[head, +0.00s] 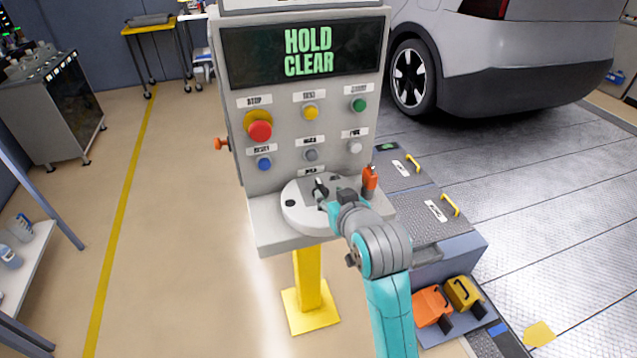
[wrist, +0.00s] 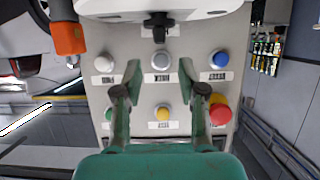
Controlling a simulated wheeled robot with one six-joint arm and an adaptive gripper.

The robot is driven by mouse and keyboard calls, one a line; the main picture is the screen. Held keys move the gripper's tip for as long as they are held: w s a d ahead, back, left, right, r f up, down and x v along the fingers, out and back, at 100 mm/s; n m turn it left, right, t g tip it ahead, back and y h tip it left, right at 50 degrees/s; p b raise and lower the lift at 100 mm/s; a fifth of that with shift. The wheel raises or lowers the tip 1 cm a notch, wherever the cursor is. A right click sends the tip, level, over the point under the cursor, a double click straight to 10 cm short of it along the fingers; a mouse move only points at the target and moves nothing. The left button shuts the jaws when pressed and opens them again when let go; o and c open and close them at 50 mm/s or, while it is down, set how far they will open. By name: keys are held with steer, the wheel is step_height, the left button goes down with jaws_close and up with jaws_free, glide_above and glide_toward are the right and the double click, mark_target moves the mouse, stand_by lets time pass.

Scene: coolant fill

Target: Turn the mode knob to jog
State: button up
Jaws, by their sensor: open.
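The control panel (head: 285,130) stands on a yellow post, and its screen (head: 305,53) reads HOLD CLEAR. A pale round dial plate (head: 293,217) lies on its lower ledge. A black knob (wrist: 158,22) shows at the top middle of the wrist view, which sees the panel upside down. In the head view my gripper and arm partly cover the dial, and I cannot tell the knob's setting there. My gripper (head: 322,193) is over the dial. In the wrist view its two fingers (wrist: 159,72) are spread with nothing between them, apart from the knob in the picture.
Red (head: 260,131), yellow (head: 311,112), green (head: 359,105), blue (head: 264,163), grey and white buttons fill the panel face. An orange-topped part (head: 369,179) stands right of the dial, close to my arm. A grey car (head: 540,55) is behind; open floor lies left.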

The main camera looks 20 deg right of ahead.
mark_target(321, 185)
steer(key=x, duration=0.8)
steer(key=shift+w+f, duration=0.2)
steer(key=shift+w, duration=0.05)
jaws_close()
